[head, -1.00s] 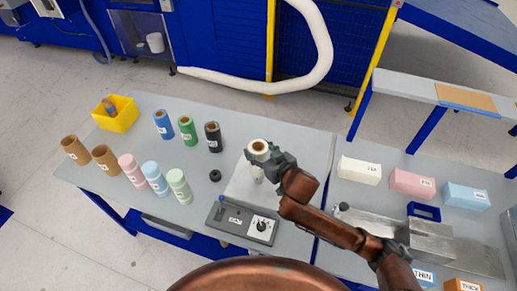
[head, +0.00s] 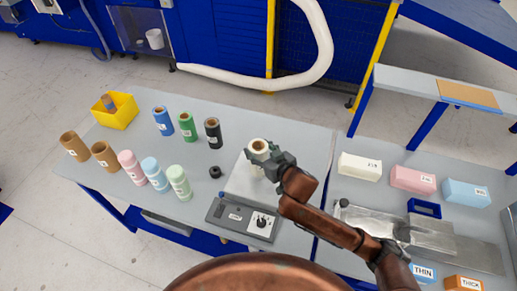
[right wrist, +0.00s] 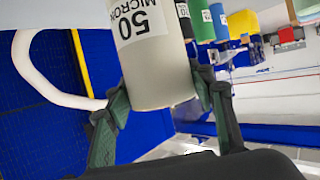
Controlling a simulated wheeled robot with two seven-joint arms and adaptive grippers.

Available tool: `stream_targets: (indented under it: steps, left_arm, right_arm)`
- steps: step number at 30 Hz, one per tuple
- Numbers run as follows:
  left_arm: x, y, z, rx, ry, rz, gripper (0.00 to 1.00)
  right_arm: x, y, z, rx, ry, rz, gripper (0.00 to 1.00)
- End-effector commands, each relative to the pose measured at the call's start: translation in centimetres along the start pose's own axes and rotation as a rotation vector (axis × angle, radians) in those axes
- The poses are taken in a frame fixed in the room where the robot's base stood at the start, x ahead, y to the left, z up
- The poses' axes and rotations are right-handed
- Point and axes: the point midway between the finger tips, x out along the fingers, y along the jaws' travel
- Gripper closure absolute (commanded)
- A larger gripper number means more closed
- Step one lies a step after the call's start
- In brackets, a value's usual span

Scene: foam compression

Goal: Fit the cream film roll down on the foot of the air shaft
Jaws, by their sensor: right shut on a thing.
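The cream film roll (head: 259,158) is upright over the light metal plate (head: 238,190) on the table. Its brown core shows at the top. My right gripper (head: 268,157) is shut around its side, coming from the right. In the right wrist view the roll (right wrist: 162,70), with an upside-down "50 MICRON" label, sits between the two fingers (right wrist: 165,98). The air shaft cannot be made out; the roll and gripper cover that spot, so I cannot tell how far the roll is on it. My left gripper is not in view.
A grey control box (head: 243,219) stands in front of the plate. A small black part (head: 215,172) lies to its left. Blue (head: 163,121), green (head: 188,126) and black (head: 213,133) rolls stand behind. A yellow bin (head: 117,119) is farther left.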

Motion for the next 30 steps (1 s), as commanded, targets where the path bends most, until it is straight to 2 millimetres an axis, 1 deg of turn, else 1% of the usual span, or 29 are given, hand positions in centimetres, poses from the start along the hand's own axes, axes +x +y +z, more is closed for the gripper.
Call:
stream_targets:
  steps: [5, 30]
  left_arm:
    - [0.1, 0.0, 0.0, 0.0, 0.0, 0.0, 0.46]
    - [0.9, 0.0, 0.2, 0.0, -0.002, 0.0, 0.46]
  right_arm:
    - [0.1, 0.0, 0.1, 0.0, 0.003, 0.0, 1.0]
    - [1.0, 0.0, 2.3, 0.0, 0.003, -0.001, 1.0]
